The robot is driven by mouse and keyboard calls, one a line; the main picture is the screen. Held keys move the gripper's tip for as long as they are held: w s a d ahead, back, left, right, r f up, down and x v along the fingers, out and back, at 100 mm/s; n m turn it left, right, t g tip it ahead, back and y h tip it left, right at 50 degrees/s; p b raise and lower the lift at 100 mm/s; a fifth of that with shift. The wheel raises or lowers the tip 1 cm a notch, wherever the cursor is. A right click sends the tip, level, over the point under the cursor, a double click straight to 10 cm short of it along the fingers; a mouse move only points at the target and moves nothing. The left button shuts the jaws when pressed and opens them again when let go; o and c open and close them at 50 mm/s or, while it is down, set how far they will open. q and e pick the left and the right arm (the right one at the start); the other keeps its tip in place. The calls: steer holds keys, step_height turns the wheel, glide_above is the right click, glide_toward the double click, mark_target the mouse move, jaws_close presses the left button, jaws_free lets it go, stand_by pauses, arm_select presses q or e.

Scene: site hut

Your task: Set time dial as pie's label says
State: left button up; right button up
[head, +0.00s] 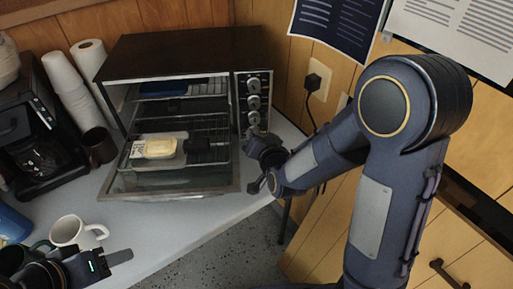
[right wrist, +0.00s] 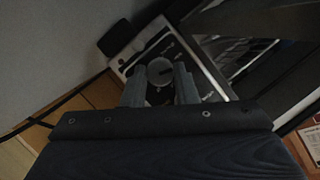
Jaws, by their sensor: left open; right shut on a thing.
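The toaster oven (head: 180,55) stands on the counter with its glass door (head: 175,183) folded down. Its control panel on the right carries a column of round dials (head: 253,101). A pale yellow pie (head: 160,147) sits in the lower opening, with a small white label (head: 137,149) at its left; the print is too small to read. My right gripper (head: 256,136) is at the lower end of the panel. In the right wrist view its fingers are shut on a round dial (right wrist: 160,71); markings cannot be read. My left gripper (head: 105,261) is open and empty at the lower left.
A white mug (head: 77,233) stands beside my left gripper. A coffee maker (head: 38,140), stacked cups (head: 70,85) and a brown mug (head: 99,146) crowd the left. A blue item (head: 164,88) lies inside the oven. The front counter (head: 185,225) is clear. A plug (head: 312,82) is on the wall.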

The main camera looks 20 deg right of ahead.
steer(key=shift+d+f+m+y+b, duration=0.1)
steer(key=shift+f+m+y+b, duration=0.25)
steer(key=shift+m+b, duration=1.15)
steer(key=shift+r+n+t+y+b, duration=0.3)
steer(key=shift+n+b, duration=0.1)
steer(key=shift+b, duration=0.7)
steer(key=o, duration=1)
steer(key=p+v, duration=0.1)
steer(key=v, duration=0.5)
steer(key=shift+s+r, duration=0.2)
steer(key=shift+s, duration=0.75)
steer(key=shift+c, duration=0.2)
